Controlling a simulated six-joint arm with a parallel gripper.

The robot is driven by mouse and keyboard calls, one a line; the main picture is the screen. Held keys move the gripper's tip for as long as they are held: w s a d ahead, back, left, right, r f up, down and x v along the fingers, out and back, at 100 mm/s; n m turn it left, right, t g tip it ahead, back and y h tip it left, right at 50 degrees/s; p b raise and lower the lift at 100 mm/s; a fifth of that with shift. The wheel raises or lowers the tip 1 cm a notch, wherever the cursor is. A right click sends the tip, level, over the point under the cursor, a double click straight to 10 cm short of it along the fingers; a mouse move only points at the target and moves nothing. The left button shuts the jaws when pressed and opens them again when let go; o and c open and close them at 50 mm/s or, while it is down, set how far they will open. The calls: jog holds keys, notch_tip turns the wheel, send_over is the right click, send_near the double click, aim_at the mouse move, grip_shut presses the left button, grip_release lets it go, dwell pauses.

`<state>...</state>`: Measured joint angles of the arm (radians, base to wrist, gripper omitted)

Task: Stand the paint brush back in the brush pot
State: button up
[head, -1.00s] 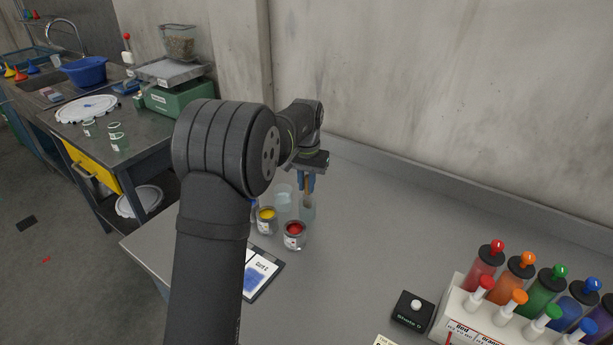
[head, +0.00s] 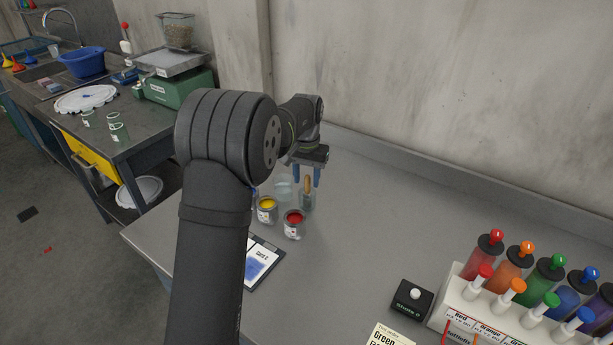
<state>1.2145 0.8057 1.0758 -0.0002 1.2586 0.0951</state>
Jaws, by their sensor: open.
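The paint brush (head: 308,185) stands in the clear brush pot (head: 306,203), its tan wooden handle sticking up above the rim. The brush's lower part is hard to make out through the pot wall. My gripper (head: 306,176) is just above the pot, pointing down. Its two blue fingers are apart on either side of the upper handle, and it is open.
Beside the pot stand a yellow paint jar (head: 266,212), a red paint jar (head: 293,226) and another clear vessel (head: 283,189). A clipboard (head: 262,262) lies nearer. A rack of coloured bottles (head: 470,302) and a small black box (head: 412,297) stand right. The table's middle is clear.

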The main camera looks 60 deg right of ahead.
notch_tip(320, 180, up, 17)
jog(key=shift+r, duration=0.2)
dwell(0.3)
dwell(0.9)
notch_tip(320, 180, down, 18)
jog(key=shift+r, duration=0.75)
jog(key=shift+f, duration=0.1)
